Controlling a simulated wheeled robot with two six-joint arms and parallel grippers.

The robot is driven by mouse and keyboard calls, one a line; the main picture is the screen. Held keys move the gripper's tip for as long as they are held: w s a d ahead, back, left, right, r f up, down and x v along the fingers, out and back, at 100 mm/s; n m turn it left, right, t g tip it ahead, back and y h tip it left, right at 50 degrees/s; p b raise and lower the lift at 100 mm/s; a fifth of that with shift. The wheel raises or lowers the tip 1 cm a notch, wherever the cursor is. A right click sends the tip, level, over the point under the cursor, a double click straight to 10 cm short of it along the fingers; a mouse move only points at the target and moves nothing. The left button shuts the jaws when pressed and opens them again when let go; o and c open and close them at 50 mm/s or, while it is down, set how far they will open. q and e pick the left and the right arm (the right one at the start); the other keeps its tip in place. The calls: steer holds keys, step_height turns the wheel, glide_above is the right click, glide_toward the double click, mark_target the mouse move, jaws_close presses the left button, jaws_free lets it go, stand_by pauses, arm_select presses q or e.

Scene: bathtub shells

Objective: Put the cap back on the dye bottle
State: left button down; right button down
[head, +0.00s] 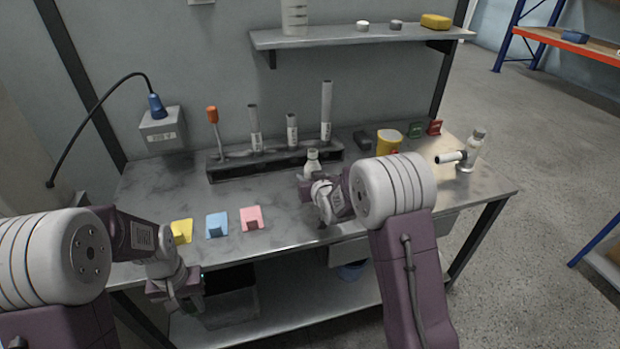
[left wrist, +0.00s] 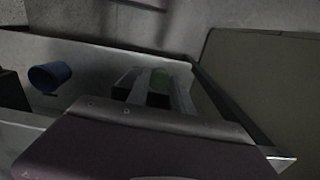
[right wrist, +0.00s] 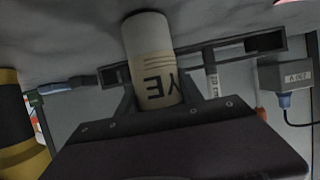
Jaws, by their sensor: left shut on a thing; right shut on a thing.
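The dye bottle (head: 312,162) is a small pale bottle in front of the test-tube rack, and it looks upright. My right gripper (head: 312,188) is shut on it. In the right wrist view the bottle (right wrist: 152,62) shows the upside-down letters "YE" between the fingers; its top is hidden there. My left gripper (head: 182,292) is low at the table's front edge, far left of the bottle. In the left wrist view it is shut on a small green thing (left wrist: 160,79), which looks like the cap. The cap is not visible in the head view.
The dark rack (head: 232,168) with several tubes stands behind the bottle. Yellow, blue and pink cards (head: 251,218) lie at the front left. A blue bin (head: 352,270) is below the table.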

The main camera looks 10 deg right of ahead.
steer(key=c, duration=0.8)
jaws_free()
steer(key=shift+f, duration=0.15)
steer(key=shift+o, duration=0.2)
steer(key=shift+r+p, duration=0.4)
steer(key=v, duration=1.1)
steer(key=shift+s, duration=0.4)
